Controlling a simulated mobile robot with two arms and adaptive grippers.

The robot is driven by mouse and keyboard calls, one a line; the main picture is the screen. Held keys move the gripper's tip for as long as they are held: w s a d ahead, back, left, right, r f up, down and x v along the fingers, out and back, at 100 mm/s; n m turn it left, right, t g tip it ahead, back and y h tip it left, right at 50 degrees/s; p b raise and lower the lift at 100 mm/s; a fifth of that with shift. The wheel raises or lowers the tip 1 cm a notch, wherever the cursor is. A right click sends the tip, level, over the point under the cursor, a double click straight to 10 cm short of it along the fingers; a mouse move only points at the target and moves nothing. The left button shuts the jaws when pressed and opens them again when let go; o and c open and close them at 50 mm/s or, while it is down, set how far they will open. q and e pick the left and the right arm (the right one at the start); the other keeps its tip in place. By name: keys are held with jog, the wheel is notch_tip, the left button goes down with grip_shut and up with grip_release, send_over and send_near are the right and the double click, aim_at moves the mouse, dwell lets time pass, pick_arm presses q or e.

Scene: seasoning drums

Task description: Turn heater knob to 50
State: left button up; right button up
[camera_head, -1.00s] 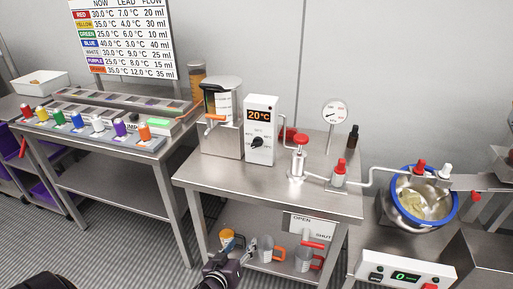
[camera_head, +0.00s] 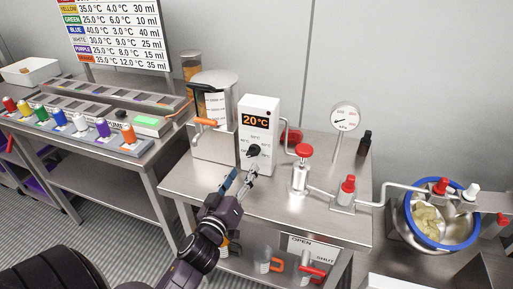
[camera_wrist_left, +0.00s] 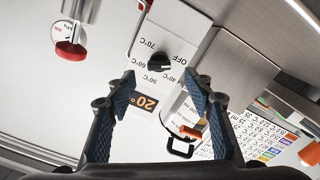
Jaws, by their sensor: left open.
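The heater box (camera_head: 259,112) is white, with an orange display reading 20 °C, and stands on the steel table. Its black knob (camera_head: 253,151) sits on the front face below the display. My left gripper (camera_head: 240,181) is open and empty, in front of and just below the knob, apart from it. In the left wrist view the knob (camera_wrist_left: 159,57) shows upside down with temperature marks around it, beyond the gap between the two open fingers (camera_wrist_left: 160,95). My right gripper is not in view.
A steel tank (camera_head: 213,140) with an orange handle stands left of the heater. A red-topped valve (camera_head: 301,175) and a gauge (camera_head: 345,118) stand to the right. A blue-rimmed bowl (camera_head: 409,222) is farther right. The table front is clear.

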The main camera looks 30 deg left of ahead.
aim_at(252, 156)
pick_arm(q)
jog(key=x, duration=0.3)
jog(key=p+x, duration=0.1)
jog(key=shift+w+a+r, duration=0.1)
jog(key=shift+w+r, duration=0.2)
jog(key=shift+w, duration=0.1)
jog(key=shift+f+x, duration=0.2)
jog(key=shift+x, duration=0.9)
jog(key=shift+w, duration=0.2)
jog(key=shift+a, duration=0.1)
jog(key=c, duration=1.2)
jog(key=shift+o, duration=0.2)
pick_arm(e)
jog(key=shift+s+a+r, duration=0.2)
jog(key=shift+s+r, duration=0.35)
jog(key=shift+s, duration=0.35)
